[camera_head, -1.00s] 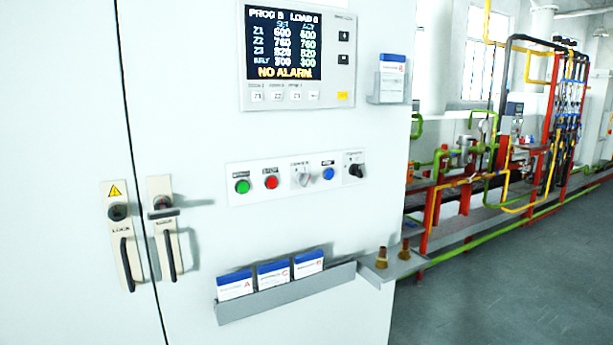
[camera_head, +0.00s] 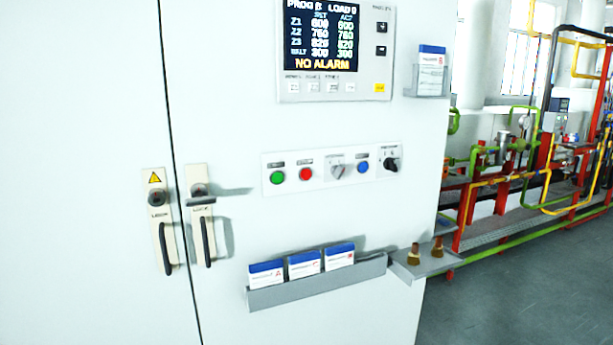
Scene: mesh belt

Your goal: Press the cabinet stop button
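The red stop button (camera_head: 306,174) sits on the white control strip (camera_head: 325,184) on the cabinet front (camera_head: 230,110). A green button (camera_head: 277,177) is to its left. A grey selector (camera_head: 337,171), a blue button (camera_head: 363,166) and a black knob (camera_head: 391,164) are to its right. Nothing covers the red button. The display (camera_head: 321,37) above the strip reads NO ALARM. Neither of my grippers shows in the head view.
Two door handles (camera_head: 163,245) (camera_head: 205,240) stick out at the left. A grey tray (camera_head: 318,285) with cards juts out below the strip. A small shelf (camera_head: 424,262) holds two brushes. A card holder (camera_head: 430,82) is at upper right. Pipes (camera_head: 500,165) stand beyond the cabinet; grey floor is clear at lower right.

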